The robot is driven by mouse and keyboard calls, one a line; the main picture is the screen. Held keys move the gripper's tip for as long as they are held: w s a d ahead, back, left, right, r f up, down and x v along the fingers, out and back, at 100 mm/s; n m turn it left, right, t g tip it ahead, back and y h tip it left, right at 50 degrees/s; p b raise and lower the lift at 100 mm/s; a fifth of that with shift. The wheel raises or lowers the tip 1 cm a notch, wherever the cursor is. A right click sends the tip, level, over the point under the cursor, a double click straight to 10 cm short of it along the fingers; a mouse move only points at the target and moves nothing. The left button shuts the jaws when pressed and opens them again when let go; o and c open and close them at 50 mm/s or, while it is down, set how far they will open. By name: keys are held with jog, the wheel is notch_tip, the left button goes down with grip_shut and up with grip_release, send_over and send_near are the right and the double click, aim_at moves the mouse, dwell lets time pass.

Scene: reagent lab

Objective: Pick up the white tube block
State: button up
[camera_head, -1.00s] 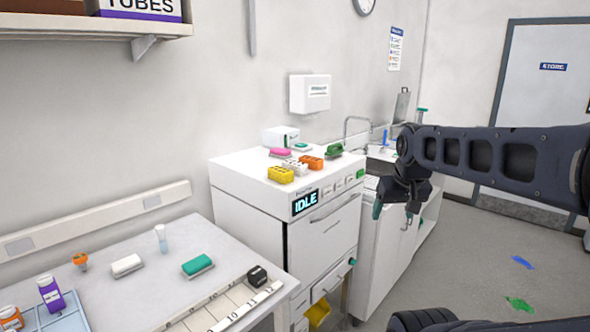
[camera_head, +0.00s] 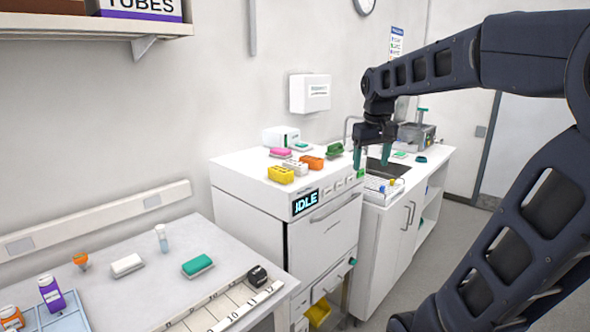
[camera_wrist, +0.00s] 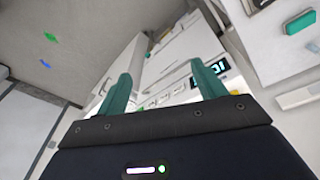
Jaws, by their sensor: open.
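The white tube block (camera_head: 295,166) sits on top of the white machine with the IDLE display, between a yellow block (camera_head: 281,174) and an orange block (camera_head: 312,163). The yellow block partly covers it. My gripper (camera_head: 371,158) is open and empty, with teal fingers pointing down, in the air to the right of the machine top. It is apart from the white block. In the wrist view the open fingers (camera_wrist: 162,80) frame the machine front; I cannot make out the white block there.
A pink-topped item (camera_head: 281,152) and a green item (camera_head: 334,149) also stand on the machine top (camera_head: 240,171). A bench (camera_head: 150,295) at left holds a teal eraser-like item (camera_head: 197,265) and a white one (camera_head: 127,265). A sink counter (camera_head: 432,160) lies behind my gripper.

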jog(key=w+a+r+n+g, duration=0.1)
jog(key=w+a+r+n, duration=0.2)
jog(key=w, duration=0.6)
jog(key=n+g+h, duration=0.3)
jog(key=g, duration=0.2)
send_over(295, 162)
jog(key=w+a, duration=0.2)
jog(key=a, duration=0.1)
jog(key=f, duration=0.4)
jog(key=shift+w+d+f, duration=0.15)
jog(key=shift+w+f, duration=0.05)
jog(key=shift+f, duration=0.15)
jog(key=shift+w+f, duration=0.1)
jog(key=shift+f, duration=0.3)
jog(key=x, duration=0.9)
jog(key=shift+f, duration=0.6)
jog(key=shift+f, duration=0.25)
